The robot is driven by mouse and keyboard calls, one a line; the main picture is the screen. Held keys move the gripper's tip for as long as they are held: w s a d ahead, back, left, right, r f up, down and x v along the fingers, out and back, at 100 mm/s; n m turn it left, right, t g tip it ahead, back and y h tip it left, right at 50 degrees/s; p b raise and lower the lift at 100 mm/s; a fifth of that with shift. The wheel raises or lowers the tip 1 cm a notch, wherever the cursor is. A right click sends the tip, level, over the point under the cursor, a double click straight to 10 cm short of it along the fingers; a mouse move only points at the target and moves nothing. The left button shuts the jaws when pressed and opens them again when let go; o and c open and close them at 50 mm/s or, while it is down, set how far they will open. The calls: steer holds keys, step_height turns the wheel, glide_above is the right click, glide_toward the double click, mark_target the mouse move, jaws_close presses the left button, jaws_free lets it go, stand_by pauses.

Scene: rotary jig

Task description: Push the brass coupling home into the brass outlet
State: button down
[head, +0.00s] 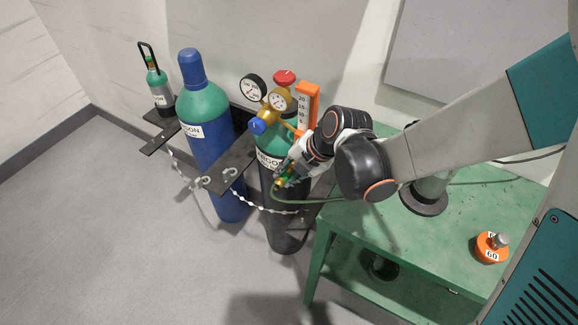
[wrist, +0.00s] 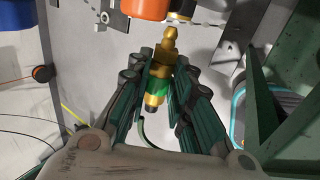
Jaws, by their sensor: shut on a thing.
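My gripper (wrist: 160,72) is shut on the brass coupling (wrist: 161,70), which has a green band and shows between the dark green finger pads in the wrist view. The coupling's narrow stepped end points away from my palm, towards the top of the picture. A dark brass part (wrist: 180,17), which looks like the outlet, sits just beyond that end beside an orange body. I cannot tell whether the two touch. In the head view my gripper (head: 286,175) is in front of the black cylinder, below the brass regulator (head: 275,103). The outlet is hidden there.
An orange flowmeter (head: 307,101) stands beside the regulator. A green hose (head: 320,201) trails from the coupling over the green table (head: 395,240). A blue cylinder (head: 208,150) and a chain (head: 255,204) are close on the left. An orange weight (head: 490,248) sits on the table.

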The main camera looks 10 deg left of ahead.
steer(key=shift+w+d, duration=0.3)
steer(key=shift+w, duration=0.4)
steer(key=shift+w+d, duration=0.3)
steer(key=shift+w, duration=0.4)
steer(key=c, duration=1.3)
jaws_free()
steer(key=shift+c, duration=0.2)
steer(key=shift+r, duration=0.1)
steer(key=v, duration=1.2)
steer(key=shift+s+d, duration=0.1)
